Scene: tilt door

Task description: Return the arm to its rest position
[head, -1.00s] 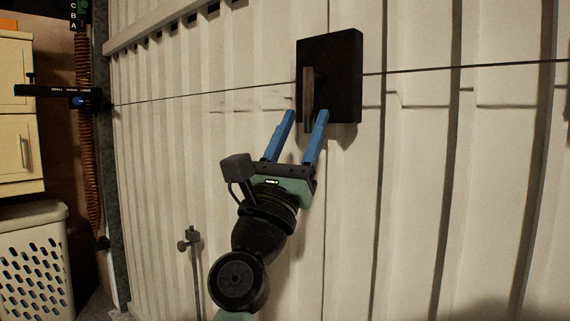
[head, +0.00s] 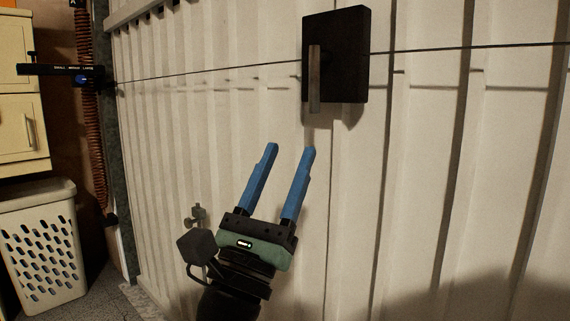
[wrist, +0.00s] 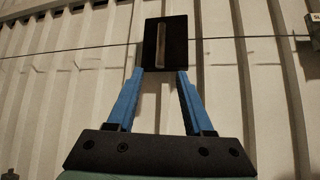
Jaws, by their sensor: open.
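My gripper (head: 291,148) is open and empty, its two blue fingers apart and pointing up in front of the white ribbed door (head: 430,180). In the head view it is below the door's dark square plate (head: 345,55) with its upright handle bar (head: 314,80), and apart from both. In the wrist view the plate and handle (wrist: 160,45) show beyond and between the fingertips (wrist: 160,72). Nothing lies between the fingers. The lower part of my arm runs out of the bottom of the head view.
A thin dark cable (head: 220,70) crosses the door at plate height to a dark bracket (head: 60,72). A coiled spring (head: 92,130) hangs at the left edge. A white slotted basket (head: 42,245) and cream cabinets (head: 20,100) stand at left. A small metal latch (head: 196,218) is behind my wrist.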

